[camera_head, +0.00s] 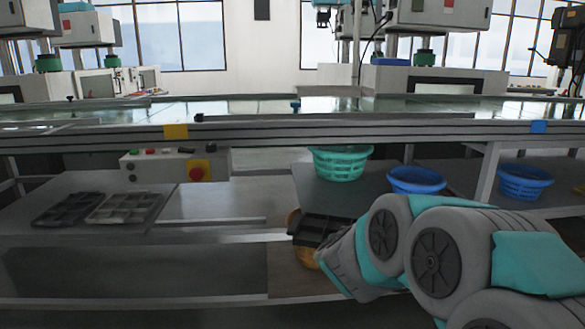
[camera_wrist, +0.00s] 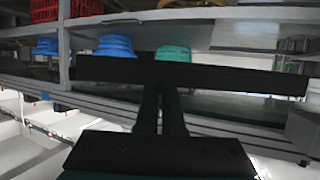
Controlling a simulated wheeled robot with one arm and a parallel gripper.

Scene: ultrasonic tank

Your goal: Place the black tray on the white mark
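My gripper (camera_wrist: 160,92) shows in the wrist view as two dark fingers close together. They meet a long, flat black tray (camera_wrist: 235,78), seen edge-on across the view, and appear shut on it. In the head view the held black tray (camera_head: 316,229) is a dark, ribbed shape at the end of my arm, in front of a yellow-brown basket. Two more compartment trays, one black (camera_head: 66,208) and one greyer (camera_head: 125,207), lie side by side on the left worktop. I cannot make out a white mark in either view.
A green basket (camera_head: 341,163) and blue baskets (camera_head: 416,180) (camera_head: 525,181) sit on the right. The yellow-brown basket (camera_head: 303,256) is partly hidden. A long rail (camera_head: 260,132) crosses above the worktop.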

